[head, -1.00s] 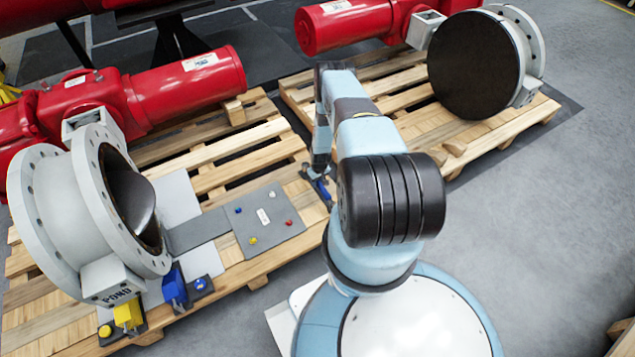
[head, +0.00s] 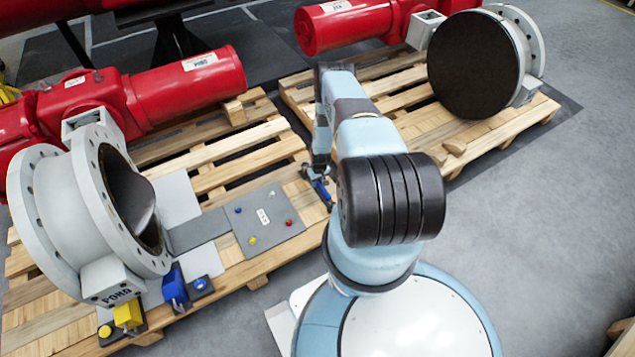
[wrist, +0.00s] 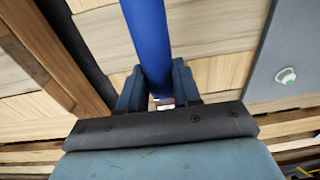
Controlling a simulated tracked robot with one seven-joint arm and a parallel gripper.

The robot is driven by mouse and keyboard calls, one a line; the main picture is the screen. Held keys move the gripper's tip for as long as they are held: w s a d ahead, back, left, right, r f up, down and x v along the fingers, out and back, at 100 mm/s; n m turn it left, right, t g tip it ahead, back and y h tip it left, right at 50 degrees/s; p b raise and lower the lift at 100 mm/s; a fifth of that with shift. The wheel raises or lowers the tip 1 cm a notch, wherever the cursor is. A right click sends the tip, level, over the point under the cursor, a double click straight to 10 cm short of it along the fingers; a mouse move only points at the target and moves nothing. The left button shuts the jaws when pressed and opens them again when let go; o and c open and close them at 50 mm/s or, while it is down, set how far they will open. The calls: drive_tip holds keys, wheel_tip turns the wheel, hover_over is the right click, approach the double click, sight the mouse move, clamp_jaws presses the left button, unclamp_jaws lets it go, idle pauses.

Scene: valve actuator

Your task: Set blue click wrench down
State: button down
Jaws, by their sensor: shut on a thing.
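The blue click wrench (wrist: 147,35) runs up from between my fingers in the wrist view. My gripper (wrist: 158,88) is shut on it, one finger on each side. In the head view my gripper (head: 318,180) is low at the right edge of the left pallet, with a small bit of the blue wrench (head: 321,188) showing. My arm hides most of the rest. Pallet slats lie below the wrench. I cannot tell whether the wrench touches them.
A grey mat (head: 265,235) with coloured knobs lies left of my gripper. A blue block (head: 174,286) and a yellow block (head: 127,314) stand on holders at the pallet's front. A flanged valve (head: 100,210) stands at left. Another pallet (head: 400,112) with a valve is behind right.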

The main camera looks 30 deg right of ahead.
sight(319, 182)
drive_tip(key=shift+f, duration=0.85)
drive_tip(key=c, duration=0.7)
unclamp_jaws()
drive_tip(key=shift+f, duration=0.1)
drive_tip(key=r, duration=0.9)
drive_tip(key=s+r, duration=0.1)
drive_tip(key=r, duration=0.3)
drive_tip(key=shift+d+r, duration=0.2)
drive_tip(key=shift+r, duration=0.15)
